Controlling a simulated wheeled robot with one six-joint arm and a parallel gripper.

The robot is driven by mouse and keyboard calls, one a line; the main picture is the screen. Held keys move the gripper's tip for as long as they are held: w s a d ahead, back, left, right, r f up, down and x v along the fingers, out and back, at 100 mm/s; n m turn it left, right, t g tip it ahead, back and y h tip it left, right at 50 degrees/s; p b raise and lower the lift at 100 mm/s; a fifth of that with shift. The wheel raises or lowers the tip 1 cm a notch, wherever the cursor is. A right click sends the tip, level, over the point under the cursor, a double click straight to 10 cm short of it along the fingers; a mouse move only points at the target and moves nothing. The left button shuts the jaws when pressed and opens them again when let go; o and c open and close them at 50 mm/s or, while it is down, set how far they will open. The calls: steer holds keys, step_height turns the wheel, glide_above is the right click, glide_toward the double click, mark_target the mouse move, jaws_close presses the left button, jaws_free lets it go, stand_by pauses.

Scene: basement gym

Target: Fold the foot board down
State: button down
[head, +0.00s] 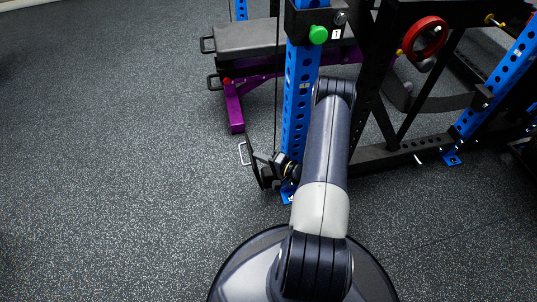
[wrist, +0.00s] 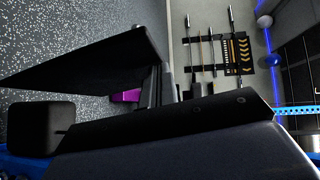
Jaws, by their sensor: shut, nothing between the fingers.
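The foot board (head: 254,163) looks like a thin black panel standing steeply upright near the floor, left of the base of the blue upright (head: 299,100). A small silver handle (head: 243,153) is on its left side. My gripper (head: 268,177) is low, shut and empty, close beside the board's right side. I cannot tell whether they touch. In the wrist view the board appears as a broad black panel (wrist: 90,65) at upper left. Dark parts fill the lower part of that view, and my fingertips are not clearly distinguishable there.
A grey bench (head: 248,38) with a purple frame (head: 234,105) stands behind the board. The black rack base (head: 400,152) runs to the right. A red ring (head: 424,38) is on the rack. The speckled floor at left is clear. Wall-hung bars (wrist: 200,45) show in the wrist view.

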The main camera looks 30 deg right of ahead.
steer(key=a+n, duration=0.1)
steer(key=a, duration=0.1)
steer(key=w+a+f+g+h, duration=0.1)
steer(key=a, duration=0.1)
steer(key=a+n+g+h, duration=0.1)
steer(key=a, duration=0.1)
steer(key=shift+w+a+f+n+p, duration=0.15)
steer(key=shift+w+a+n+p, duration=0.15)
steer(key=shift+w+p, duration=0.1)
steer(key=shift+w+a+f+h+b, duration=0.15)
steer(key=shift+a+f+b, duration=0.15)
steer(key=shift+a, duration=0.2)
steer(key=shift+w+a+f+h+b, duration=0.15)
steer(key=shift+a+f, duration=0.2)
steer(key=shift+a, duration=0.15)
steer(key=shift+a+g, duration=0.15)
steer(key=shift+g, duration=0.15)
